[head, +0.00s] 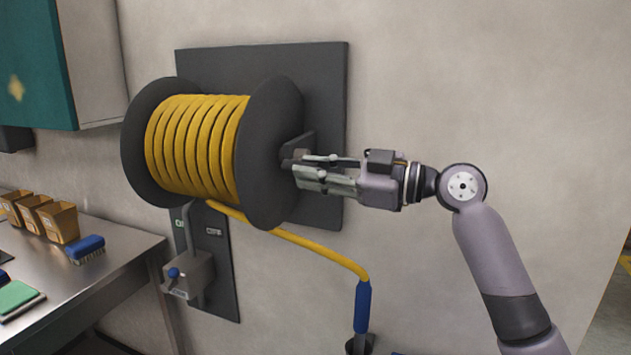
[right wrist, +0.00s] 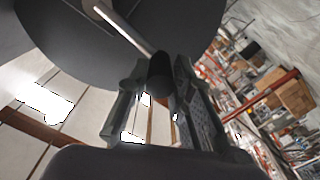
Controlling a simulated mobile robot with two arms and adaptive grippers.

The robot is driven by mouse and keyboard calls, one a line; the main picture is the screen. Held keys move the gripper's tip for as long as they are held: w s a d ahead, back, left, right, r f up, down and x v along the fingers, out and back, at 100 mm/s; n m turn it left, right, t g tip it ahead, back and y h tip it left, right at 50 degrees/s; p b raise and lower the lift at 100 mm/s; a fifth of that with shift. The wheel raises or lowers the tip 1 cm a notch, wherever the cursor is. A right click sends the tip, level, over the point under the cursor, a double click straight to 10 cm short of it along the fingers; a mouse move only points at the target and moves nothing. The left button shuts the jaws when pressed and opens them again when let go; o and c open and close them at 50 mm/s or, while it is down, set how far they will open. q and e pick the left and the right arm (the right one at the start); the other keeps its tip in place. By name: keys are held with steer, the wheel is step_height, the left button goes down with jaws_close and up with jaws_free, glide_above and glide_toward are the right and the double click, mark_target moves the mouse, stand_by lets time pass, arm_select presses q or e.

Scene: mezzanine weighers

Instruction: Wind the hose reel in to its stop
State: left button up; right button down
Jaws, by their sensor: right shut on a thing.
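The hose reel (head: 272,150) is mounted on a dark wall plate, with yellow hose (head: 190,148) wound in several turns between its two dark flanges. A length of hose leaves the drum's underside and runs down right to a blue end piece (head: 362,306). My right gripper (head: 306,168) is at the right flange, shut on the dark crank handle (right wrist: 160,76). In the right wrist view a pale metal crank arm (right wrist: 124,29) runs from the handle across the flange. In the head view the fingers largely hide the handle. My left gripper is not in view.
A valve box with a blue knob (head: 190,277) sits below the reel on a dark panel (head: 218,262). A steel bench (head: 118,258) at left carries small tan bins (head: 57,222) and a blue brush (head: 87,247). A teal cabinet (head: 32,65) hangs upper left. The wall right of the reel is bare.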

steer(key=shift+f+b, duration=0.3)
steer(key=shift+f, duration=0.25)
steer(key=shift+f, duration=0.1)
steer(key=c, duration=1.4)
jaws_free()
steer(key=shift+r, duration=0.2)
steer(key=v, duration=1.2)
steer(key=shift+f, duration=0.15)
